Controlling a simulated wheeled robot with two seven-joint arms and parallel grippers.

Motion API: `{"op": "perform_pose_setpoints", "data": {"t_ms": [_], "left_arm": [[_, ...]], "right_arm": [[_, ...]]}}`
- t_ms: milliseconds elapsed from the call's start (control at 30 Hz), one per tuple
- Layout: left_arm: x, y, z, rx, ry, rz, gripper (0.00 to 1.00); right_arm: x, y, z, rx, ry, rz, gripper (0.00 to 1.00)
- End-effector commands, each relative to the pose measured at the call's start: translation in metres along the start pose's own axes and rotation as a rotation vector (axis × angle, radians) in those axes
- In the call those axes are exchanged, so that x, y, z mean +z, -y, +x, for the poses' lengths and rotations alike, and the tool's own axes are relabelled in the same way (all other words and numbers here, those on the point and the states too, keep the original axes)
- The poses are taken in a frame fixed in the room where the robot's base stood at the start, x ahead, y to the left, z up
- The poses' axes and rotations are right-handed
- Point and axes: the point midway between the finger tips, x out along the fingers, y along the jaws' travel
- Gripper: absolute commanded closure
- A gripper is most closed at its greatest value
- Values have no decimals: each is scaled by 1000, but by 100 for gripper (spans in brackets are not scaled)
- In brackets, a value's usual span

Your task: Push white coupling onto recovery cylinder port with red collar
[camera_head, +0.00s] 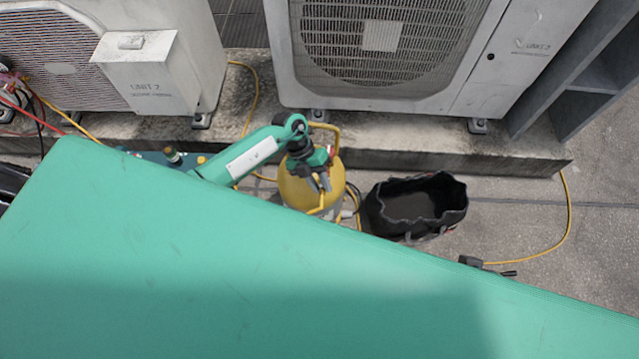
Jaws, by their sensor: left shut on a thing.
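The recovery cylinder (296,192) is yellow and stands upright on the ground in front of the condenser ledge, with a yellow handle guard around its top. My left gripper (321,186) hangs above the cylinder's top, fingers pointing down. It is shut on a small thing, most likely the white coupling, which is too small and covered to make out. Whether it touches a port cannot be told. The gripper and arm hide most of the cylinder's top, and the red-collared port cannot be made out. My right gripper is not in view.
Condenser units (470,55) stand on a concrete ledge (400,150) behind. An open black tool bag (415,203) sits right of the cylinder. A yellow hose (568,215) loops on the ground at right. A large teal part of mine covers the lower view.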

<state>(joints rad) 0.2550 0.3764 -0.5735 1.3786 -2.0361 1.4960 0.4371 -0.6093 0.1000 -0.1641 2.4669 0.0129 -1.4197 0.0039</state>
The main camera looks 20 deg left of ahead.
Motion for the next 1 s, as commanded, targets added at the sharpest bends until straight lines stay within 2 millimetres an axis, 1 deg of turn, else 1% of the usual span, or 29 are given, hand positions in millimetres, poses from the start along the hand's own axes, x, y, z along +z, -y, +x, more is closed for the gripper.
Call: {"op": "perform_pose_setpoints", "data": {"t_ms": [267,300,367,400,733,1000], "left_arm": [[2,0,-1,-1,1,0,100],[2,0,-1,-1,2,0,68],[2,0,-1,0,1,0,56],[2,0,-1,0,1,0,48],[-1,0,0,0,-1,-1,48],[-21,1,6,0,-1,-1,48]], "right_arm": [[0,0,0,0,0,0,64],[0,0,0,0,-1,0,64],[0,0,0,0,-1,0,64],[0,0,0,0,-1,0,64],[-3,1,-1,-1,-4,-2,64],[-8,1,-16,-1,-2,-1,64]]}}
